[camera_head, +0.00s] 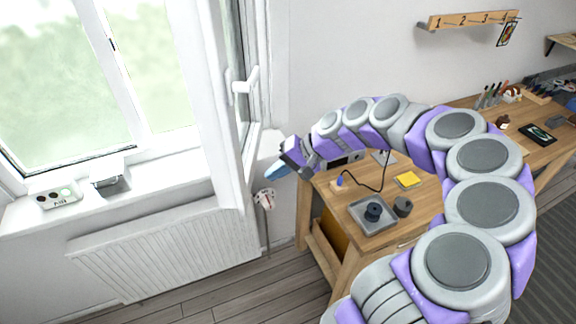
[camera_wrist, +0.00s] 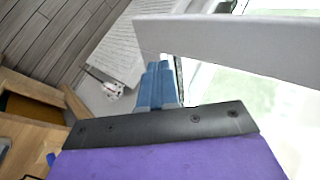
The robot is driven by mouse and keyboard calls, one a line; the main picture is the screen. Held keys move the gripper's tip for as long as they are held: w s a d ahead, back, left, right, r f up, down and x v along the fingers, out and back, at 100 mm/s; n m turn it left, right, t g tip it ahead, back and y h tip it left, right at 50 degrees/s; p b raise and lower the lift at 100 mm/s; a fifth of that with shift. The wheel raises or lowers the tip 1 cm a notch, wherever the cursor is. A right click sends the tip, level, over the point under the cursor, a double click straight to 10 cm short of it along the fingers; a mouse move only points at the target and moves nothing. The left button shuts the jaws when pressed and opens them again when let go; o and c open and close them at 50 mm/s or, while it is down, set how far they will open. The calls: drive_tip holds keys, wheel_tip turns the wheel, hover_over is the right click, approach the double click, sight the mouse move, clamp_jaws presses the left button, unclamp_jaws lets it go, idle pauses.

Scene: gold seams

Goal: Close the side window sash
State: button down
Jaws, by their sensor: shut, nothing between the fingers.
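The white side window sash (camera_head: 207,95) stands swung open into the room, seen nearly edge-on in the head view. Its white handle (camera_head: 243,82) is on the side facing right. My gripper (camera_head: 271,173) is just right of the sash's lower part, with its blue fingers shut and empty. In the wrist view the fingers (camera_wrist: 155,84) point toward the radiator side, and a pale sash rail (camera_wrist: 235,45) crosses close beside them. I cannot tell whether they touch the sash. The window frame (camera_head: 80,160) is on the left.
A white radiator (camera_head: 165,255) is below the sill. The sill (camera_head: 150,185) holds a box with round spots (camera_head: 58,193) and a small grey-white item (camera_head: 108,176). A wooden workbench (camera_head: 335,205) with a grey tray (camera_head: 371,214) stands under my arm at right.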

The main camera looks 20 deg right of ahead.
sight(244, 181)
drive_tip(key=shift+w+a+f+b, duration=0.2)
drive_tip(key=shift+w+a, duration=0.25)
drive_tip(key=shift+a, duration=0.35)
drive_tip(key=shift+w+a+f+b, duration=0.1)
drive_tip(key=shift+w+a+f, duration=0.25)
drive_tip(key=shift+a, duration=0.5)
drive_tip(key=shift+w+a+f+b, duration=0.2)
drive_tip(key=shift+w+a, duration=0.3)
drive_tip(key=shift+a, duration=0.3)
